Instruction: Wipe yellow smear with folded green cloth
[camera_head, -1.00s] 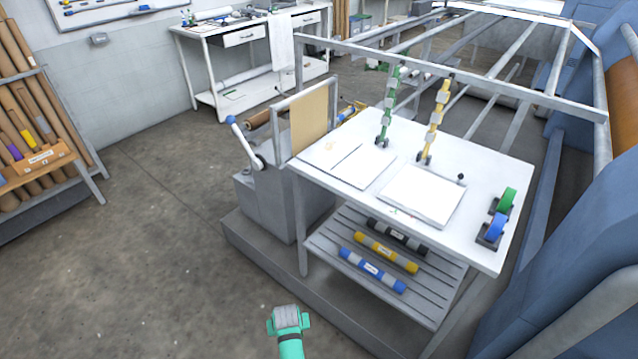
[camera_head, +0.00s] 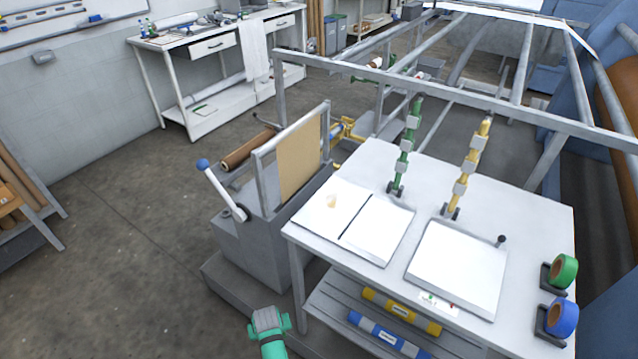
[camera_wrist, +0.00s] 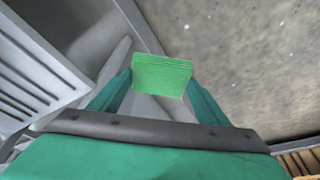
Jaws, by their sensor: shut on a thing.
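The folded green cloth (camera_wrist: 162,75) is between the two fingers of my gripper (camera_wrist: 160,82) in the wrist view, and the gripper is shut on it. In the head view my arm's end (camera_head: 268,320) shows at the bottom, left of the white table and apart from it; the cloth is not visible there. A yellowish smear (camera_head: 331,201) lies on the left white sheet (camera_head: 375,226) on the table, near the sheet's upper left part.
The white table (camera_head: 545,205) carries a second white sheet (camera_head: 458,268), a green chain, a yellow chain and green and blue tape rolls (camera_head: 562,318). A grey stand with a blue-knobbed lever (camera_head: 220,190) is left of the table. Open floor (camera_head: 130,270) lies further left.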

